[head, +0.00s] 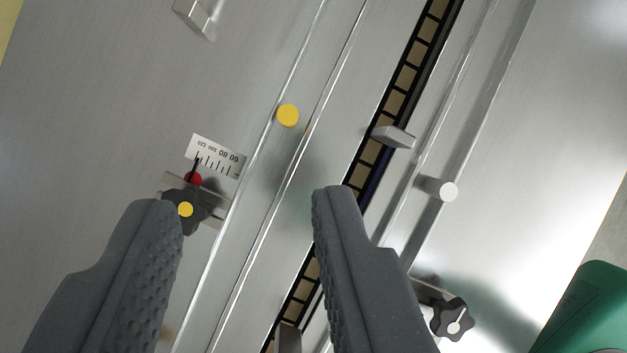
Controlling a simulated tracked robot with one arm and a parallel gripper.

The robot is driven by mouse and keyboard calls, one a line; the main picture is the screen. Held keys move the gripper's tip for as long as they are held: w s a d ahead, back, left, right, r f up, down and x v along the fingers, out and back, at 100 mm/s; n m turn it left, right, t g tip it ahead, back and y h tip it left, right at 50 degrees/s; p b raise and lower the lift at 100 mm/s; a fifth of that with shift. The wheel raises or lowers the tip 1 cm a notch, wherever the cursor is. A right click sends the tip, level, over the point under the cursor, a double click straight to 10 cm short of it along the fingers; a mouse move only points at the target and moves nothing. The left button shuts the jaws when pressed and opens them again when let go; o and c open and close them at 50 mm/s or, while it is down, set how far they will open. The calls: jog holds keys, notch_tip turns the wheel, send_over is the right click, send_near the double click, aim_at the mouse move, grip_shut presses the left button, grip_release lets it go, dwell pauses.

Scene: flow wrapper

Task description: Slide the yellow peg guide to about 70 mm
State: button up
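The yellow peg (288,115) stands on a long metal guide rail (262,178) that runs diagonally through the head view. A dark star knob with a yellow centre (186,210) sits on a bracket left of the rail. Beside it is a white scale (220,158) marked about 60 to 120, its figures upside down. A red pointer (193,180) with a dark needle lies at the scale's left end, near 120. My gripper (247,198) is open and appears empty; its left fingertip overlaps the knob's lower left in the picture. I cannot tell if they touch.
A dark chain conveyor with tan segments (396,103) runs right of the rail, with a metal pusher (393,137) on it. A white peg (441,189) and a white-centred knob (451,319) are further right. A green object (590,315) fills the lower right corner.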

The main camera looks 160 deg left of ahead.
aim_at(287, 116)
jog(key=shift+m+g, duration=0.4)
jog(key=shift+g, duration=0.3)
jog(key=x, duration=1)
jog(key=s+x, duration=0.1)
jog(key=x, duration=0.4)
jog(key=shift+a+f, duration=0.15)
jog(key=shift+f, duration=0.3)
